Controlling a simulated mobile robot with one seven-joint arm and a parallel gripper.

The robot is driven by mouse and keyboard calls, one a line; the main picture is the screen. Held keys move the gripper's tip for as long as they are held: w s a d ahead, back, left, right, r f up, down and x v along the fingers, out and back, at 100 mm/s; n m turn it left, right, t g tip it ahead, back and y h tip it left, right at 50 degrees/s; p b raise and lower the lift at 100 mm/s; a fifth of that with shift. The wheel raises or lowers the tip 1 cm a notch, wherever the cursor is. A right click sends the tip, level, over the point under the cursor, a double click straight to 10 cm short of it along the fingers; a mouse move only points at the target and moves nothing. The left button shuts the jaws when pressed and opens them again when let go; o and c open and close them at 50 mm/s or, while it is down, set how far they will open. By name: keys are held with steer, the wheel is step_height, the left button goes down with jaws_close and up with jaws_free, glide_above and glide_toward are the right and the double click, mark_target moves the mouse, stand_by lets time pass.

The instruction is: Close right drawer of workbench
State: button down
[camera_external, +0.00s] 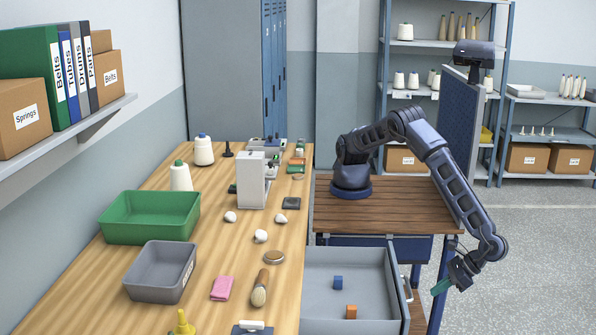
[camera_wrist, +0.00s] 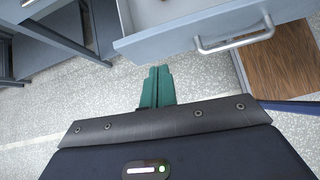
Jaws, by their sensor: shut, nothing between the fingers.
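The workbench (camera_external: 215,300) has a pulled-out grey drawer (camera_external: 335,262) on its right side, with a blue block (camera_external: 338,282) and an orange block (camera_external: 351,311) inside. Its handle (camera_external: 407,288) is on the right face. My gripper (camera_external: 441,286) is shut and empty, with green fingers, to the right of the drawer and apart from it. In the wrist view my gripper (camera_wrist: 158,73) points toward the drawer front (camera_wrist: 180,32), with the metal handle (camera_wrist: 234,38) to the right of the fingertips.
My arm's brown wooden-topped base stands behind the drawer. Grey floor (camera_external: 530,250) is free on the right.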

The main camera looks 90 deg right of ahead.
steer(key=s+f+n, duration=0.1)
steer(key=s+f, duration=0.2)
steer(key=s, duration=0.2)
steer(key=w+r+x, duration=0.2)
steer(key=x, duration=1)
steer(key=shift+w+d+f, duration=0.15)
steer(key=shift+w+f, duration=0.05)
steer(key=shift+w, duration=0.15)
steer(key=w, duration=3.5)
steer(key=shift+w, duration=0.35)
steer(key=s, duration=0.5)
steer(key=shift+s, duration=0.1)
steer(key=v, duration=1)
